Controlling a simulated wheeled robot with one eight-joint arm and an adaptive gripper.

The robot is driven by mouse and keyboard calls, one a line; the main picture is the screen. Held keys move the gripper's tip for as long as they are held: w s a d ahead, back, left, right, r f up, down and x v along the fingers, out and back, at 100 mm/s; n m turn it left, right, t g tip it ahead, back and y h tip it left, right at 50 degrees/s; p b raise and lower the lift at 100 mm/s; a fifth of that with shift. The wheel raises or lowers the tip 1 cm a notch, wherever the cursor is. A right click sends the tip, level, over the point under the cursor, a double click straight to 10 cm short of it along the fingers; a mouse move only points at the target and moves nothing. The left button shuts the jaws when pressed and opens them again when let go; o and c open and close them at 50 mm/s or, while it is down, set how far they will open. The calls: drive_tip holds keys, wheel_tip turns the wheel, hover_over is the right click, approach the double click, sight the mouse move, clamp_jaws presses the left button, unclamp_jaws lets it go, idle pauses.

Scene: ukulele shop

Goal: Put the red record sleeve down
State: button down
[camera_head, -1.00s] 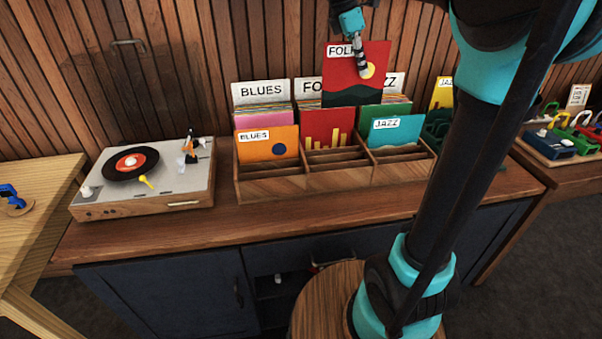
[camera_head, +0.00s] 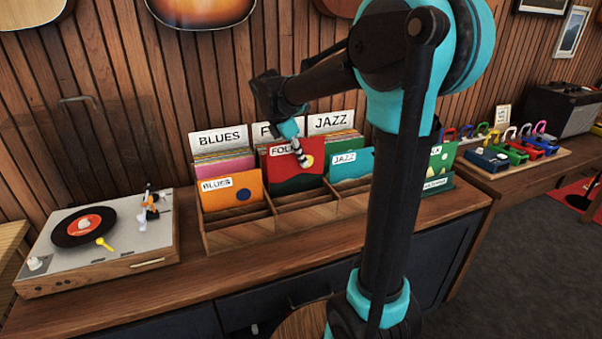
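The red record sleeve (camera_head: 284,170), with a FOLK label, dark hills and a yellow sun, stands about upright at the middle compartment of the wooden record crate (camera_head: 233,240). It covers what is behind it there. I cannot tell whether its lower edge rests on the crate floor. My gripper (camera_head: 301,158) reaches down over the sleeve's top edge near its right side. One finger shows against the sleeve's face beside the sun; the other is hidden behind it. The gripper appears shut on the sleeve.
An orange BLUES sleeve (camera_head: 231,191) stands left and a teal JAZZ sleeve (camera_head: 351,165) right of the red one. Tall BLUES (camera_head: 219,139) and JAZZ (camera_head: 331,122) cards stand behind. A turntable (camera_head: 105,240) sits left on the counter (camera_head: 190,285). My arm hides the crate's right end.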

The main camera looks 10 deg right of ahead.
drive_tip(key=shift+f, duration=3.05)
drive_tip(key=c, duration=1.7)
unclamp_jaws()
drive_tip(key=shift+r, duration=0.5)
drive_tip(key=v, duration=1.2)
drive_tip(key=shift+r, duration=0.1)
